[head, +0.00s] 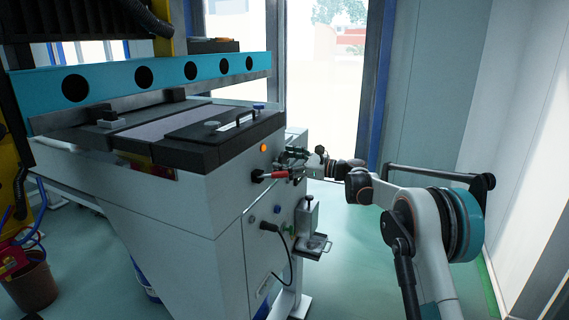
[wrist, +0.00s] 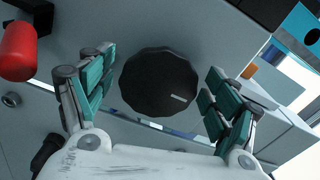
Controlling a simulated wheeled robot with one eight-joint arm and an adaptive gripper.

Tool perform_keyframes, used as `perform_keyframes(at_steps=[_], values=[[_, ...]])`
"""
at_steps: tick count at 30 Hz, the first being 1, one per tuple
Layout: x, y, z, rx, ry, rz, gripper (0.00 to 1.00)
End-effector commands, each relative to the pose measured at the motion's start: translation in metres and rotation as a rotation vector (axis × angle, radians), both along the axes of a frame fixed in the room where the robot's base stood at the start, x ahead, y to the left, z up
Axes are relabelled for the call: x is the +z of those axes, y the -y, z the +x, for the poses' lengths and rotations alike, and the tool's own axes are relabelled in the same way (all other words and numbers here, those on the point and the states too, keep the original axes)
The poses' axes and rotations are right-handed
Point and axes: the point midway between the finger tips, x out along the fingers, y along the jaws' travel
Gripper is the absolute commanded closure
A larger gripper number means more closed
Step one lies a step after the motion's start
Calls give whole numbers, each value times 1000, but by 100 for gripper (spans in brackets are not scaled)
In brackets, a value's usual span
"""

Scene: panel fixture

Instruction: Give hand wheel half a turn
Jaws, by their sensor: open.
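The hand wheel (wrist: 158,82) is a black, many-sided disc on the pale machine panel, in the middle of the wrist view. My gripper (wrist: 162,68) is open, with one teal-padded finger on each side of the wheel. Gaps show between the pads and the rim, so neither finger appears to touch it. In the head view my gripper (head: 292,157) is at the machine's right side panel, and I cannot make out the wheel behind it.
A red-handled lever (head: 275,174) sticks out just beside my gripper; its red grip (wrist: 17,52) shows at the wrist view's left. An orange button (head: 264,147) is above it. Below are a dispenser with a small tray (head: 313,246) and a plugged black cable (head: 287,258).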

Motion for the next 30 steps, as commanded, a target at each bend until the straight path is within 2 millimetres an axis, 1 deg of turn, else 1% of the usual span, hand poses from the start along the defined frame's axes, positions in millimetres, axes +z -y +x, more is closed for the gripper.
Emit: perform_keyframes(at_steps=[9, 10, 11, 12, 14, 15, 16, 24, 30], values=[[0, -2, 1, 0, 0, 0, 18], [0, -2, 1, 0, 0, 0, 23], [0, -2, 1, 0, 0, 0, 30], [0, -2, 1, 0, 0, 0, 39], [0, -2, 1, 0, 0, 0, 52], [0, -2, 1, 0, 0, 0, 61], [0, -2, 1, 0, 0, 0, 63], [0, -2, 1, -1, 10, -4, 63], [1, -2, 1, -1, 73, -26, 63]])
